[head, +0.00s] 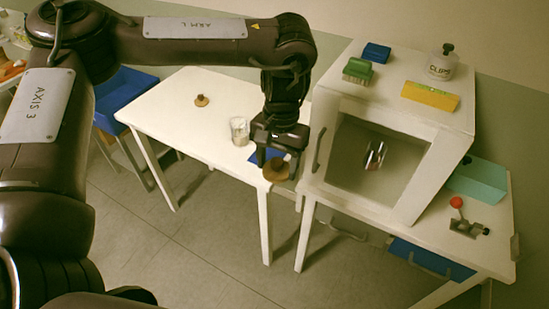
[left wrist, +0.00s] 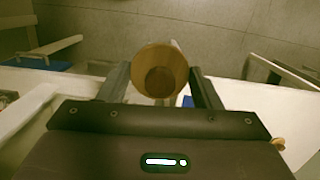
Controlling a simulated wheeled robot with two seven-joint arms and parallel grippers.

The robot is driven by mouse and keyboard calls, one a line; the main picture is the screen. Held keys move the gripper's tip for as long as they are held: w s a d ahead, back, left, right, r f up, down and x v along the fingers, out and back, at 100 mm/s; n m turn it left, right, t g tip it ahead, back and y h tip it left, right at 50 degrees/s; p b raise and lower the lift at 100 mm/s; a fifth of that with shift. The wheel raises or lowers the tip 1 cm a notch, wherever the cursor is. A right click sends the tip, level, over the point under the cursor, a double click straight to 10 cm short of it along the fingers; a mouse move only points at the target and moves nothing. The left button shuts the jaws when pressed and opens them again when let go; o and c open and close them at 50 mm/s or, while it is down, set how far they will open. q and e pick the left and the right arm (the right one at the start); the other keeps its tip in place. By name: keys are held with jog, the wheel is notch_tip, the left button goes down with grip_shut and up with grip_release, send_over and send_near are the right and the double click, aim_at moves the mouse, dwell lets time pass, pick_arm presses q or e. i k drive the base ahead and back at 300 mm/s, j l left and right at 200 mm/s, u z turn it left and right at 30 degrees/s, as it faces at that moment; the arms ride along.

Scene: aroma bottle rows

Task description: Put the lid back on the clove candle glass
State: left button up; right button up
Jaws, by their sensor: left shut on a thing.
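My left gripper (head: 279,160) is shut on a round wooden lid (head: 276,174), held near the front right edge of the white table. In the left wrist view the lid (left wrist: 160,70) sits between the two fingers, its knob towards the camera. A glass (head: 240,131) with pale contents stands open on the table, left of the gripper and apart from it. A second wooden lid (head: 201,100) lies farther back on the table. Another glass (head: 375,156) shows in the white cabinet's front opening. I cannot read which glass is clove. My right gripper is out of view.
A blue patch (head: 258,157) lies beneath the gripper. The table's left half is mostly clear. A red-knobbed clamp (head: 463,222) is at right.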

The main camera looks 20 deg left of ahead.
aim_at(239, 127)
jog(key=i+j+u, duration=0.15)
jog(key=j, duration=0.25)
jog(key=i+j+u, duration=0.15)
jog(key=j, duration=0.2)
jog(key=i+j+u, duration=0.15)
jog(key=i+j, duration=0.15)
